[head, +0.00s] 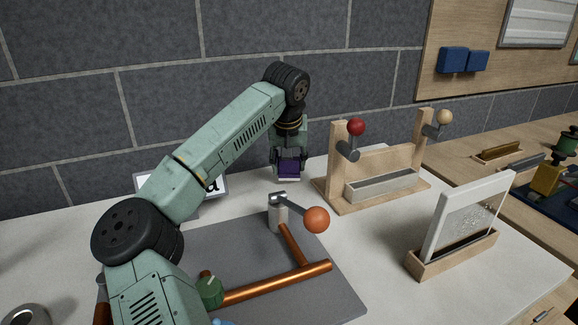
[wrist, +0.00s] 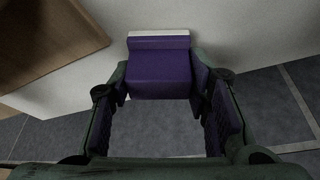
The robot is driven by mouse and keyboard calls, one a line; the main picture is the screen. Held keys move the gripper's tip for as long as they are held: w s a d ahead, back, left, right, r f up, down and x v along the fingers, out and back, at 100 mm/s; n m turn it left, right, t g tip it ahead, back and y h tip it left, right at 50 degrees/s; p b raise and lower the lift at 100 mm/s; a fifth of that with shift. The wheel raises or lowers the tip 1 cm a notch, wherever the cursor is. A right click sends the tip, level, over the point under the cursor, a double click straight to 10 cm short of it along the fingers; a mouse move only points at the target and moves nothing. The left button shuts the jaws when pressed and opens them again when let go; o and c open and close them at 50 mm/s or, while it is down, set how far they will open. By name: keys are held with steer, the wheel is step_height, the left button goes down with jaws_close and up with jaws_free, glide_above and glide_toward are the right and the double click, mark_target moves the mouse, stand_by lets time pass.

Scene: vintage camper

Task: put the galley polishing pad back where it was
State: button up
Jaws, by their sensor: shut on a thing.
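The polishing pad, a purple block with a white layer along its lower edge, shows in the head view (head: 289,169) and in the wrist view (wrist: 158,78). My gripper (head: 289,161) is shut on it, with one finger on each side; the fingers also show in the wrist view (wrist: 160,88). The pad is over the back part of the white worktop (head: 350,247), left of the wooden stand. The white side faces down. I cannot tell whether it touches the worktop.
A wooden stand (head: 334,168) with red and cream knobs is just right of the pad. In front lie a grey mat (head: 345,298), copper pipes (head: 275,283) and an orange-knobbed valve (head: 317,220). A white panel (head: 468,217) stands in a wooden holder. A tiled wall (head: 160,100) is behind.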

steer(key=shift+f, duration=0.8)
steer(key=shift+f, duration=0.1)
steer(key=o, duration=1.2)
steer(key=b+v, duration=0.1)
steer(key=v, duration=1.1)
steer(key=shift+b, duration=0.35)
